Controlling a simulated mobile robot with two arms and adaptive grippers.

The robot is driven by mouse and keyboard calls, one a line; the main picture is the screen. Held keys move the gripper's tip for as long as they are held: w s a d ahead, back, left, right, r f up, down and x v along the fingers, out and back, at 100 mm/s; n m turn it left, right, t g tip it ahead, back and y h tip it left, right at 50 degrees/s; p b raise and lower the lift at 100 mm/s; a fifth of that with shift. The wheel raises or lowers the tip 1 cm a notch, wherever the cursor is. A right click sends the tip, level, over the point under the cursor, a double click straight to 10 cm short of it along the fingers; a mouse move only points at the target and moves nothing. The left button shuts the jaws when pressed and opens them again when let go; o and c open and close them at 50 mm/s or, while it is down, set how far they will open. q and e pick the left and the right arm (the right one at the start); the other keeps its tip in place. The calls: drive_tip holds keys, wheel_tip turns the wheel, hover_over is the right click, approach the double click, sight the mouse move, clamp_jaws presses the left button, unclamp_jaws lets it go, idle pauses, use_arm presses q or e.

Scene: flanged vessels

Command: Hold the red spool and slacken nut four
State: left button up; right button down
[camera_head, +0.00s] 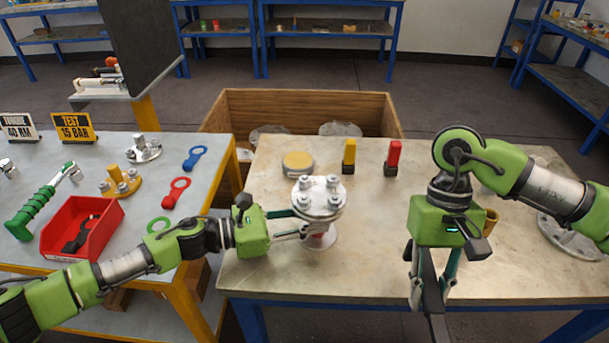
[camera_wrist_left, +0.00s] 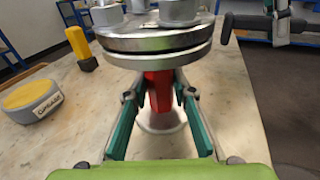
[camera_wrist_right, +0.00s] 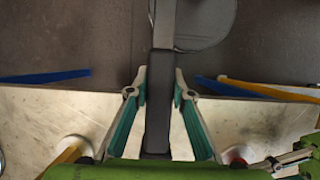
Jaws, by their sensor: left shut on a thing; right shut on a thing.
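The red spool (camera_wrist_left: 158,90) stands upright under a round metal flange (camera_head: 318,197) with several nuts on top; I cannot tell which is nut four. In the head view the red spool mostly hides below the flange. My left gripper (camera_head: 306,231) reaches in from the left and is shut on the red spool, one finger on each side in the left wrist view. My right gripper (camera_head: 430,277) points down by the table's front edge, right of the flange. It is shut on a long dark tool (camera_wrist_right: 158,100), which shows as a straight bar between its fingers.
A yellow-topped tin (camera_head: 298,164), a yellow block (camera_head: 349,156) and a red block (camera_head: 393,159) stand behind the flange. A wooden crate (camera_head: 310,100) is beyond the table. A red bin (camera_head: 84,230) is on the left table. Table (camera_head: 380,235) between my grippers is clear.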

use_arm(q)
drive_tip(key=shift+w, duration=0.1)
use_arm(e)
drive_tip(key=w+a+r+m+t+y, duration=0.25)
drive_tip(key=w+a+r+m, duration=0.25)
drive_tip(key=w+r+m, duration=0.45)
drive_tip(key=w+a+r+m+t+y, duration=0.2)
drive_tip(key=w+a+r+m+t, duration=0.4)
drive_tip(key=m, duration=0.7)
drive_tip(key=shift+w+d+f+g, duration=0.1)
drive_tip(key=shift+d+f+g, duration=0.1)
drive_tip(key=shift+f+g, duration=0.55)
drive_tip(key=shift+w+d+f+g, duration=0.15)
drive_tip(key=shift+f+g, duration=0.15)
drive_tip(key=shift+f, duration=0.8)
drive_tip(key=shift+f, duration=0.15)
drive_tip(key=shift+f, duration=1.1)
